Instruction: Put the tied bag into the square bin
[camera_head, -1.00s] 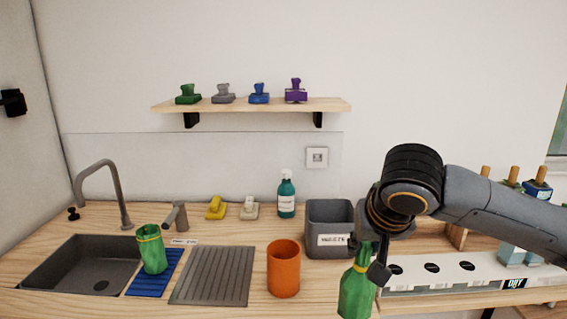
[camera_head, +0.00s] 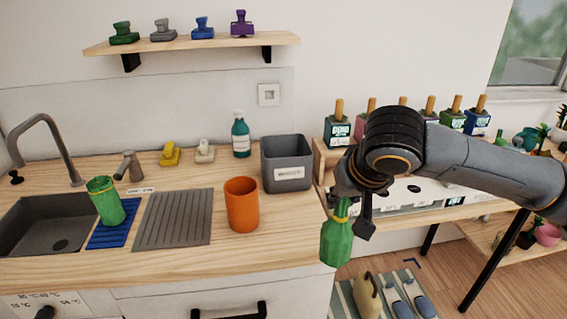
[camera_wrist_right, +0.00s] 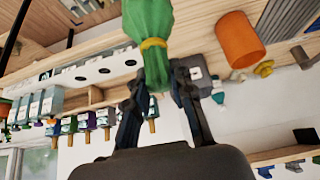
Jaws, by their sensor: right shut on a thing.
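The tied bag (camera_head: 336,243) is green with a yellow tie. My right gripper (camera_head: 353,207) is shut on its neck, and the bag hangs upright near the counter's right front corner. The right wrist view also shows the bag (camera_wrist_right: 150,18), its neck between the fingers (camera_wrist_right: 158,80). The square bin (camera_head: 287,152) is grey, open-topped and labelled, and stands on the counter behind and left of the bag, apart from it. The bin's inside is mostly hidden. My left gripper is not in view.
An orange round container (camera_head: 242,205) stands left of the square bin. A second green bag-like thing (camera_head: 106,203) with a yellow band stands on a blue mat by the sink (camera_head: 40,228). A teal bottle (camera_head: 241,137) is behind. A lower bench (camera_head: 450,208) lies right.

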